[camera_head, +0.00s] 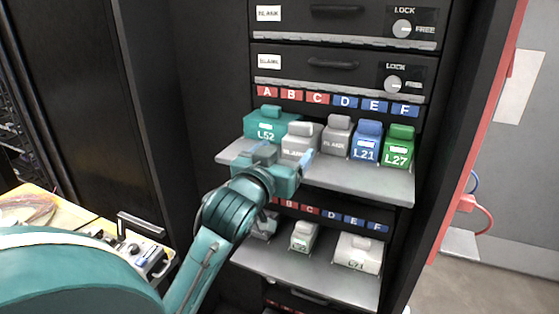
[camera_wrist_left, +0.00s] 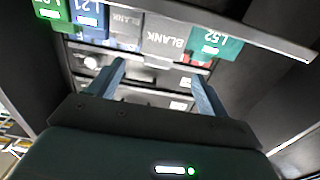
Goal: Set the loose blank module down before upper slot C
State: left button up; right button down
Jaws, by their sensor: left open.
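A grey blank module (camera_head: 299,146) stands on the upper shelf (camera_head: 372,183), in front of the area under red label C (camera_head: 317,98). It sits further forward than a second grey blank module (camera_head: 337,137) to its right. In the left wrist view, the nearer blank module (camera_wrist_left: 165,41) shows its BLANK face above the fingers. My left gripper (camera_head: 284,160) is open, just in front of and below that module, with its fingers apart and nothing between them (camera_wrist_left: 157,84). The gripper partly covers the module's lower left side in the head view. My right gripper is not in view.
On the upper shelf, teal L52 (camera_head: 267,128) stands left; blue L21 (camera_head: 366,144) and green L27 (camera_head: 398,147) stand right. A lower shelf (camera_head: 312,271) holds several modules. Closed drawers (camera_head: 345,70) are above. A yellow bench (camera_head: 76,222) is at left.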

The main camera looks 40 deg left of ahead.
pick_arm(q)
jog(key=s+d+f+m+g+h, duration=0.2)
jog(key=d+f, duration=0.2)
jog(key=f, duration=0.6)
jog(key=s+d+f+m+g+h, duration=0.15)
jog(key=d+f, duration=0.25)
jog(key=f, duration=0.5)
jog(key=s+d+f+m+g+h, duration=0.1)
jog(key=s+d+f+h, duration=0.1)
jog(key=s+d+f, duration=0.3)
jog(key=s+d+f+m+g+h, duration=0.1)
jog(key=s+d+f+g+h, duration=0.1)
jog(key=s+d+f, duration=0.3)
jog(key=s+f, duration=0.4)
jog(key=f, duration=0.3)
jog(key=shift+s+d+f, duration=0.15)
jog(key=shift+d+f, duration=0.2)
jog(key=shift+d, duration=0.05)
